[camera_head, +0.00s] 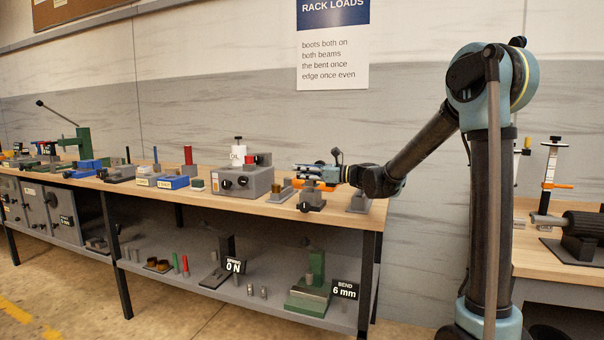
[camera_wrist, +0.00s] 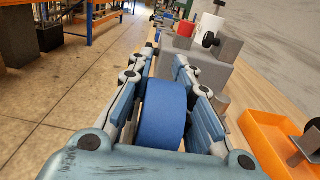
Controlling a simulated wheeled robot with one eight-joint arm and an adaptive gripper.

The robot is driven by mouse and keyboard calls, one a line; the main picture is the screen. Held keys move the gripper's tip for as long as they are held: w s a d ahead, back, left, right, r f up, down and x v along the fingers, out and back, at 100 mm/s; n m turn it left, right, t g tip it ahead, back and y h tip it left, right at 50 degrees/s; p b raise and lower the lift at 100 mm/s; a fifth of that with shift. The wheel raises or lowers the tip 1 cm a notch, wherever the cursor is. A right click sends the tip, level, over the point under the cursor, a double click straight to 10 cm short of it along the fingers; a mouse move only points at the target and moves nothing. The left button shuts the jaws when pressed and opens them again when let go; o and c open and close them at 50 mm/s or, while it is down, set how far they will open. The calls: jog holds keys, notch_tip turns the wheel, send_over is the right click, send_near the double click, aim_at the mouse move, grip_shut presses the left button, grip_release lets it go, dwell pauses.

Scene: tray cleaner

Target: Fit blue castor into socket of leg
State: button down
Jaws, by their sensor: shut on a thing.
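My gripper (camera_head: 304,173) is at the right end of the long bench, above an orange tray (camera_head: 312,187). In the wrist view my gripper (camera_wrist: 160,75) is shut on the blue castor (camera_wrist: 163,113), whose rounded blue wheel sits between the two fingers. The castor's far side and any stem are hidden. In the head view I cannot make the castor out between the fingers. I cannot tell which thing is the leg, and no socket shows clearly. A grey piece with a dark round end (camera_wrist: 312,135) stands at the orange tray in the wrist view.
A large grey box with dark knobs (camera_head: 240,181) stands on the bench left of my gripper. A dark block (camera_head: 311,200) is beneath the orange tray. Blue boxes (camera_head: 174,182) lie farther left. Bare bench top shows along the front edge.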

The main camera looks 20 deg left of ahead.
jog(key=shift+f, duration=0.95)
jog(key=c, duration=1.1)
grip_release()
jog(key=d, duration=1.2)
jog(key=shift+s, duration=0.4)
jog(key=s+d+f+n+h, duration=0.6)
jog(key=s+d+f, duration=0.2)
jog(key=s+d, duration=0.2)
jog(key=s+d+f+n+h, duration=0.6)
jog(key=s+d+f, duration=0.3)
jog(key=d, duration=0.6)
jog(key=s+d+f+n+t+h, duration=0.1)
jog(key=s+d+f+n+h, duration=0.5)
jog(key=s+d, duration=0.5)
jog(key=shift+s+d+f+n, duration=0.15)
jog(key=shift+d+f+n, duration=0.15)
jog(key=shift+f, duration=0.35)
jog(key=shift+s+d+f+n, duration=0.2)
jog(key=shift+d+f, duration=0.2)
jog(key=shift+f, duration=0.25)
